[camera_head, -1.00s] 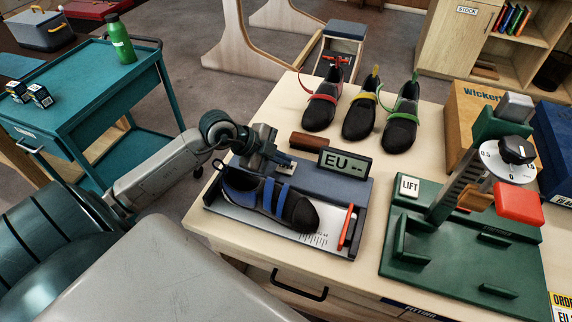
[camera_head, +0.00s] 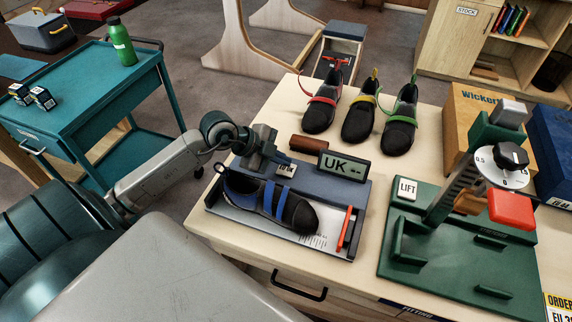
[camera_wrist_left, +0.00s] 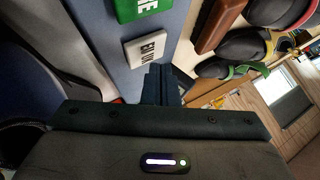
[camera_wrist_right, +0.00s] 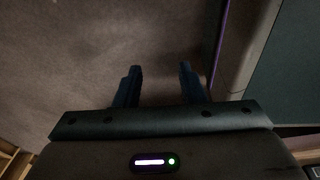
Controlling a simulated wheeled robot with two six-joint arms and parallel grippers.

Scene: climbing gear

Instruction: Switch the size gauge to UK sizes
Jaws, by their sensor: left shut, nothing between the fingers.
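The size gauge (camera_head: 331,187) is a blue-grey device on the bench, and its display (camera_head: 343,167) reads "UK --". A dark shoe with blue straps (camera_head: 268,203) lies on its white measuring plate. A small white labelled button (camera_head: 286,170) sits on the gauge's top bar. It also shows in the left wrist view (camera_wrist_left: 147,47), near a green button (camera_wrist_left: 137,7). My left gripper (camera_head: 284,160) is shut and empty, with its tips close by the white button; I cannot tell whether they touch. My right gripper (camera_wrist_right: 158,76) is open and empty over the floor.
A brown-handled item (camera_head: 309,144) lies behind the gauge. Three shoes (camera_head: 360,118) stand at the back of the bench. A green device (camera_head: 460,255) with a LIFT button (camera_head: 407,189) and dial stands to the right. A teal cart (camera_head: 85,90) is at left.

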